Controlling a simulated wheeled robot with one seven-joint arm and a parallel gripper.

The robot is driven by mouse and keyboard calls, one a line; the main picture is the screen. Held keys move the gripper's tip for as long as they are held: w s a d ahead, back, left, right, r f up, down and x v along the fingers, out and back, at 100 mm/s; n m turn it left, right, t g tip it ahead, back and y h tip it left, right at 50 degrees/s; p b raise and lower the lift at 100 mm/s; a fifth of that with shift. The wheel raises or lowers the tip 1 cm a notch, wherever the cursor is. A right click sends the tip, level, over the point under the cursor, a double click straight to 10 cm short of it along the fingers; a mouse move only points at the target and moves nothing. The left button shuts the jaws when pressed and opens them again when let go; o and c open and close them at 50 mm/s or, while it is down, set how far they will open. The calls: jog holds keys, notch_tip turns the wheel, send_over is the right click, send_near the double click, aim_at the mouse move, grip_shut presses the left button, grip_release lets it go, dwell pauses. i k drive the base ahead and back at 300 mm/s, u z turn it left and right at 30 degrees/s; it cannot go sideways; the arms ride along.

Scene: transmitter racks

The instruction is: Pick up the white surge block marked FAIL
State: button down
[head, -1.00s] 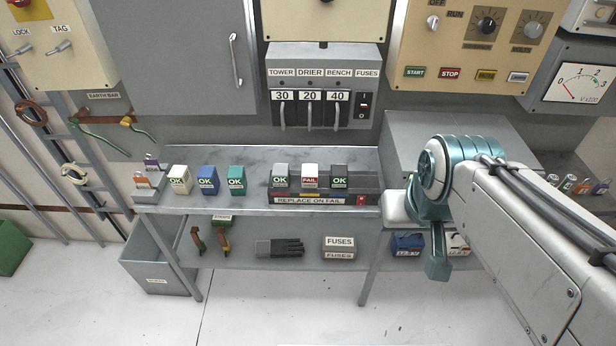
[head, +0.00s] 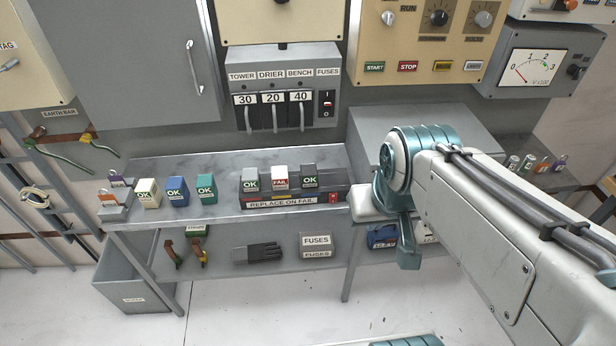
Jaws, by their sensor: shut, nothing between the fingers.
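The white surge block marked FAIL in red (head: 280,179) stands upright in the middle of a dark holder labelled REPLACE ON FAIL (head: 239,203) on the grey bench. A grey OK block (head: 250,180) stands to its left and a dark OK block (head: 310,178) to its right. My gripper (head: 409,262) is at the end of my arm, right of the holder and clear of the blocks. It points down, shut and empty. My arm hides part of it.
Spare OK blocks in cream (head: 148,193), blue (head: 178,191) and teal (head: 206,188) stand on the bench's left. A fuse panel (head: 283,62) hangs behind the holder. A grey cabinet (head: 430,122) stands behind my arm.

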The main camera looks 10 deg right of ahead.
aim_at(280, 181)
jog(key=u, duration=2)
jog(key=i, duration=1.75)
jog(key=z, duration=3.2)
